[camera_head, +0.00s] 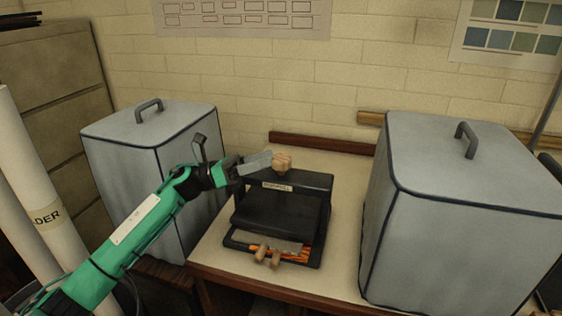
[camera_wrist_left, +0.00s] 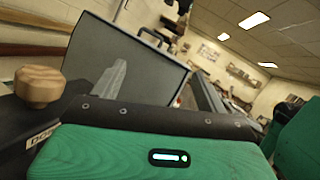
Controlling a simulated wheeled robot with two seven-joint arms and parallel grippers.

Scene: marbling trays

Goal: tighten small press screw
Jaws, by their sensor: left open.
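The small press is a black frame (camera_head: 300,180) with a labelled top bar, standing on the table. Its screw has a round wooden knob (camera_head: 282,161) on top, which also shows at the left edge of the left wrist view (camera_wrist_left: 40,86). My left gripper (camera_head: 258,163) is open, its grey fingers reaching in from the left beside the knob. In the left wrist view the knob lies to the left of the fingers, not between them. Whether a finger touches it I cannot tell. The screw's shaft is hidden. My right gripper is not in view.
Large grey lidded boxes stand left (camera_head: 120,140) and right (camera_head: 475,185) of the press. A comb-like tool with wooden pegs (camera_head: 268,253) lies at the press's front. Bare table (camera_head: 340,170) shows behind and right of the press; a wooden rail (camera_head: 325,144) runs along the wall.

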